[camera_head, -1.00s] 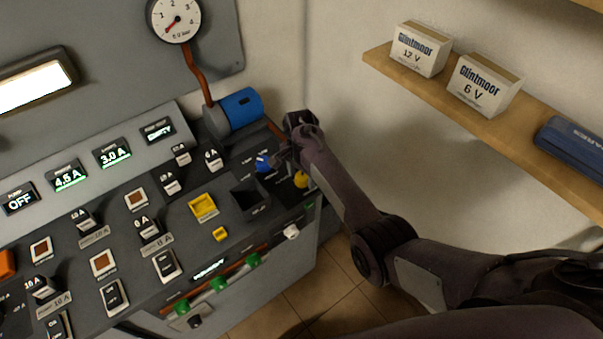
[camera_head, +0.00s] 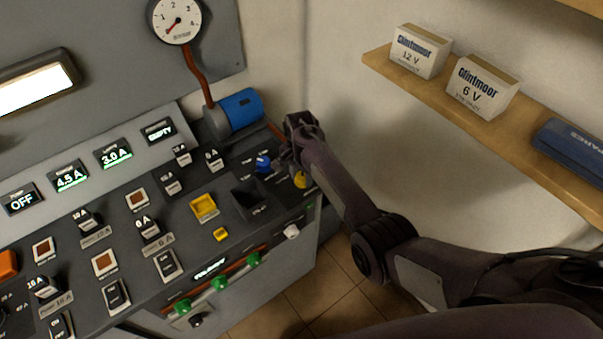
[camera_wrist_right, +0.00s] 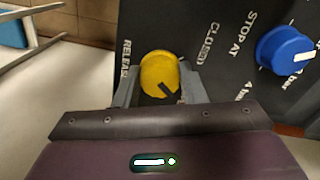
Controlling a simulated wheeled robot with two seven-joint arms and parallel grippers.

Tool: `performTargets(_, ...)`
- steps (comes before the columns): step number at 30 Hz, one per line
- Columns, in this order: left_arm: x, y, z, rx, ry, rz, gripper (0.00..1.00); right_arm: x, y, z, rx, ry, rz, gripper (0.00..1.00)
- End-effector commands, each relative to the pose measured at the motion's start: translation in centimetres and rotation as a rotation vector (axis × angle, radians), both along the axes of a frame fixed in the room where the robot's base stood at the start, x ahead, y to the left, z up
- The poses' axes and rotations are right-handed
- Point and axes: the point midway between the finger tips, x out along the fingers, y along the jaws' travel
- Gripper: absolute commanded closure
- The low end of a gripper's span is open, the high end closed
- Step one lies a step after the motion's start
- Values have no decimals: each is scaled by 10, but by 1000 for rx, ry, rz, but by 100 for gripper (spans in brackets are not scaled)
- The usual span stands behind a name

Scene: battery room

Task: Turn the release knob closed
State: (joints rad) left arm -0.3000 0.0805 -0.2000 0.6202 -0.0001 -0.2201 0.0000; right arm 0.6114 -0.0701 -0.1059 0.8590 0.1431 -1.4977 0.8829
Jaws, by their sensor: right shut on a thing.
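The yellow release knob (camera_wrist_right: 160,75) sits on the dark panel between my right gripper's fingers in the right wrist view, with a black pointer mark on its face. The words for release and "CLOSED" are printed on either side of it. My right gripper (camera_wrist_right: 160,88) is shut on the knob. In the head view the yellow knob (camera_head: 300,180) shows partly behind my right gripper (camera_head: 288,160) at the panel's right end. A blue knob (camera_wrist_right: 286,52) marked "STOP AT" stands beside it; it also shows in the head view (camera_head: 263,164). My left gripper is not in view.
The control panel has several switches and displays, a yellow square button (camera_head: 204,207) and green valve handles (camera_head: 219,283). A pressure gauge (camera_head: 176,20) and a blue cylinder (camera_head: 240,108) are at the back. A wooden shelf (camera_head: 520,135) with boxes is at right.

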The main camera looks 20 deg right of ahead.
Motion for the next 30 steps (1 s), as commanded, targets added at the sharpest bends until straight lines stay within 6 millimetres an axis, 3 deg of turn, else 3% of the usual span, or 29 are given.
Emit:
performTargets(12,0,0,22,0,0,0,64,0,-2,3,-2,-1,371,86)
performTargets(30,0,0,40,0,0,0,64,0,-3,3,-3,-2,941,86)
